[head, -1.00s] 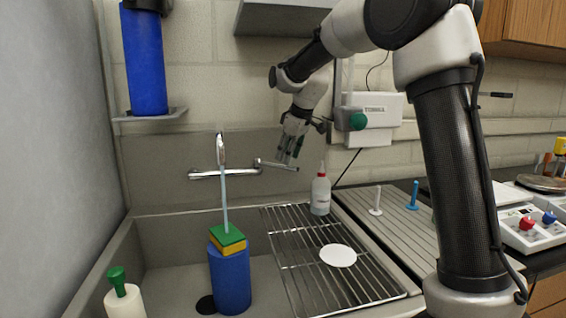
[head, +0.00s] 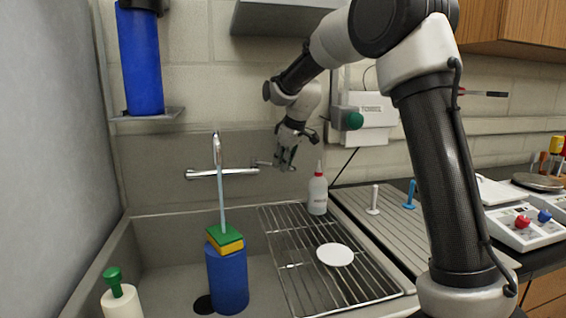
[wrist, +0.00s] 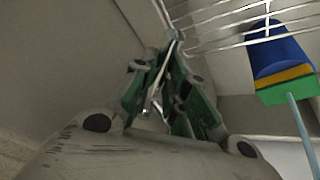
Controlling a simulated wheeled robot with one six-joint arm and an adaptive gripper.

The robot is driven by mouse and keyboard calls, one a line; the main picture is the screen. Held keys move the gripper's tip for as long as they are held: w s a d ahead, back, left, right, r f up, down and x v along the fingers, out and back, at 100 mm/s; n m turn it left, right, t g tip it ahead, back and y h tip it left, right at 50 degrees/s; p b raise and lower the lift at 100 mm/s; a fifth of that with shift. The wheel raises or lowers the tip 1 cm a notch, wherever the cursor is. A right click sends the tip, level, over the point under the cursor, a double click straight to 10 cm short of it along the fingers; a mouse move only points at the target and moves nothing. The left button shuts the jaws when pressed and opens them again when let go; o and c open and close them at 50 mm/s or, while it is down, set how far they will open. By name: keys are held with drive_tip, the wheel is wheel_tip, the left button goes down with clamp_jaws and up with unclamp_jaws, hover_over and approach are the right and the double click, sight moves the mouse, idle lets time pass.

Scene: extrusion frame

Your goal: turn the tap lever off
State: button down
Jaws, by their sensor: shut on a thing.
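The chrome wall tap (head: 222,174) is above the sink, with its spout standing up and a pale stream of water running down from it. Its lever (head: 263,163) sticks out to the right from the tap body, roughly level. My gripper (head: 285,166) points down at the lever's outer end and is shut on it, hiding that end in the head view. In the wrist view the green-padded fingers (wrist: 165,95) close around a thin shiny bar, the lever.
A blue cylinder (head: 228,278) with a green and yellow sponge (head: 225,238) on top stands under the stream. A wire rack (head: 300,255) carries a white disc (head: 335,254). A red-capped bottle (head: 318,194) stands close below and right of my gripper.

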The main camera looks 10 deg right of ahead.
drive_tip(key=shift+s+a, duration=0.1)
drive_tip(key=s+a+m+h, duration=0.3)
drive_tip(key=a+m+h, duration=0.1)
drive_tip(key=a+m, duration=0.4)
drive_tip(key=shift+a+m, duration=0.2)
drive_tip(key=shift+m, duration=0.3)
idle(0.5)
drive_tip(key=c, duration=1.4)
unclamp_jaws()
